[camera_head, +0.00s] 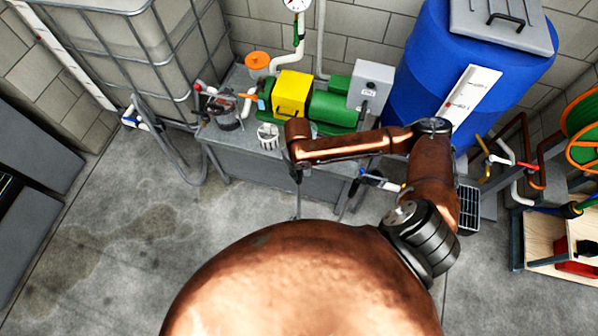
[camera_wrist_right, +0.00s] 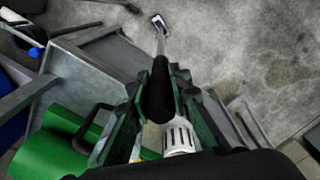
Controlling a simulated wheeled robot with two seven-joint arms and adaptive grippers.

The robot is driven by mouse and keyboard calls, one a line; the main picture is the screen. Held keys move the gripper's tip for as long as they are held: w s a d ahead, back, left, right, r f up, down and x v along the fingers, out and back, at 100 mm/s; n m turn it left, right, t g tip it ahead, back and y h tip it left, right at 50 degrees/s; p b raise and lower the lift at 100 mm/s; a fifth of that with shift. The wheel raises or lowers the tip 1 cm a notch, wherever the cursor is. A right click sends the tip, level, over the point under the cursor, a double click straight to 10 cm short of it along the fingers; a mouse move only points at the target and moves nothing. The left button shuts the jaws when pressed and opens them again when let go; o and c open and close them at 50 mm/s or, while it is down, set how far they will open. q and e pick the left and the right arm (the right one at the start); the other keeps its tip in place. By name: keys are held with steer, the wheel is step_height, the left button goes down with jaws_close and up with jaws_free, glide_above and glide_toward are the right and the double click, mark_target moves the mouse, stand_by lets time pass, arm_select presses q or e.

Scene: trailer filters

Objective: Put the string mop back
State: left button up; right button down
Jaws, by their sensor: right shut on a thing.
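My right gripper (camera_head: 296,170) hangs just in front of the grey bench, pointing down. In the right wrist view its two dark fingers (camera_wrist_right: 160,95) are shut on a rod with a black grip (camera_wrist_right: 158,92). The rod's thin shaft runs away from the fingers to a small pale end piece (camera_wrist_right: 158,22) near the floor. In the head view the thin rod (camera_head: 298,205) drops below the gripper. I see no mop strings in either view, so I cannot tell whether this rod is the string mop. My left gripper is not in view.
The grey bench (camera_head: 240,150) carries a green pump (camera_head: 332,108) with a yellow guard (camera_head: 291,93) and a white slotted basket (camera_head: 268,136). A blue tank (camera_head: 425,75) stands to the right, a caged white tank (camera_head: 120,40) to the left. The floor (camera_head: 130,225) at left is clear.

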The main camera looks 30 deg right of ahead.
steer(key=c, duration=1.8)
jaws_free()
steer(key=shift+o, duration=0.2)
steer(key=shift+r, duration=0.1)
step_height(320, 180, up, 12)
steer(key=p, duration=0.2)
steer(key=shift+a+p, duration=0.1)
steer(key=shift+p, duration=0.3)
